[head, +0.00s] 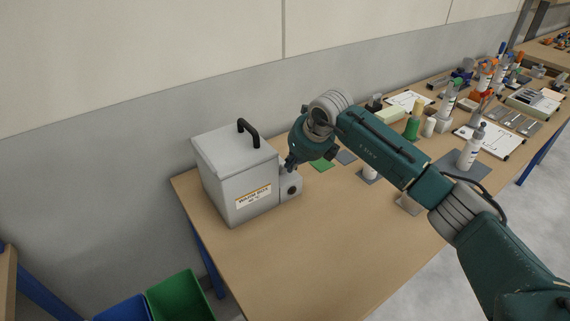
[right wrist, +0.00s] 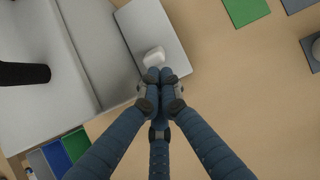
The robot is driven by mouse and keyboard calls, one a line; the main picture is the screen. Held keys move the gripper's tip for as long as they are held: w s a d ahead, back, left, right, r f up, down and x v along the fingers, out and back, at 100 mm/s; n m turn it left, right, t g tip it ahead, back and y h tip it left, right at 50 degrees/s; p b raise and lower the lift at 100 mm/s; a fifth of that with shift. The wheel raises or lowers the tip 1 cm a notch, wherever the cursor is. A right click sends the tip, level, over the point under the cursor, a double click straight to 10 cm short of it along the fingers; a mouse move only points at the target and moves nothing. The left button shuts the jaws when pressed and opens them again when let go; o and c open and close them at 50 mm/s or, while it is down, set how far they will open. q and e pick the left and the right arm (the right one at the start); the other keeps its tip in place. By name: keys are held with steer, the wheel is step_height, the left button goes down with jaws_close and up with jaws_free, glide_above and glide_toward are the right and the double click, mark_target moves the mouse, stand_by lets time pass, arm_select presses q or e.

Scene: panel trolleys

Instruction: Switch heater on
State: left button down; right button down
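The heater (head: 222,180) is a light grey box with a black handle on its lid and a white and orange label on its front. It stands at the left end of the table. A small grey control box (head: 291,188) with a dark round knob on its front adjoins its right side. In the right wrist view, a white switch (right wrist: 154,56) sits on the control box's top (right wrist: 172,38). My right gripper (head: 290,165) is above the control box. Its fingers (right wrist: 162,75) are together, empty, with tips right beside the switch; contact is unclear. My left gripper is out of view.
The wooden table (head: 290,265) is clear in front of the heater. Bottles, including a white one (head: 471,147), tools and trays crowd its right part. A green bin (head: 180,297) is below at the left. A wall runs behind.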

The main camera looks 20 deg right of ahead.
steer(key=shift+w+a+b, duration=0.3)
steer(key=shift+w+b, duration=0.1)
steer(key=shift+w, duration=0.3)
steer(key=shift+w+a+b, duration=0.25)
steer(key=shift+w+b, duration=0.1)
steer(key=shift+w, duration=0.3)
steer(key=shift+w+a+f, duration=0.15)
steer(key=shift+w, duration=0.3)
steer(key=shift+s+d+r, duration=0.2)
steer(key=shift+s, duration=0.25)
steer(key=shift+r+p, duration=1.75)
steer(key=shift+r, duration=1.75)
steer(key=shift+f, duration=0.1)
